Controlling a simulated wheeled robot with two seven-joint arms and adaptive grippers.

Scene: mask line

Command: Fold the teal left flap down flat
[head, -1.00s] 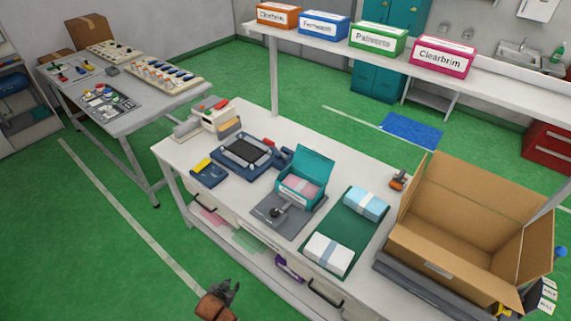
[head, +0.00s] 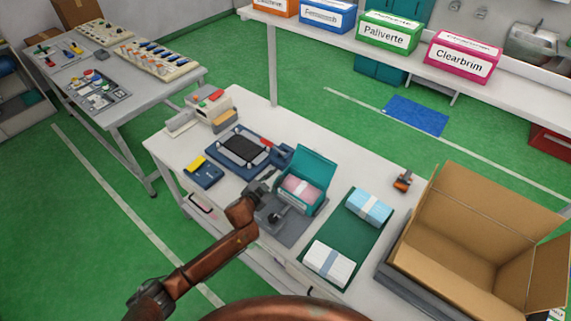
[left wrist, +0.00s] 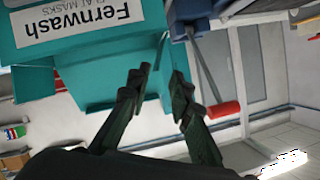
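The teal box (head: 314,163) stands on the grey fixture plate (head: 297,233) on the white table, its tall back panel raised and a pink pack (head: 299,188) inside. My left gripper (head: 265,183) is close to the box's left side in the head view. In the left wrist view the box's white "Fernwash" label (left wrist: 75,24) appears, with teal panels (left wrist: 100,88) beside the fingers. The fingers (left wrist: 162,72) are apart, with nothing visibly clamped between them. I cannot tell whether they touch the left flap, which is partly hidden by the gripper. My right gripper is out of view.
A dark green mat (head: 343,233) holds a blue pack (head: 369,208) and a white pack (head: 329,262) right of the box. A blue tray device (head: 222,163) is at its left. A large open cardboard box (head: 460,225) stands at the right. Labelled boxes line the shelf behind.

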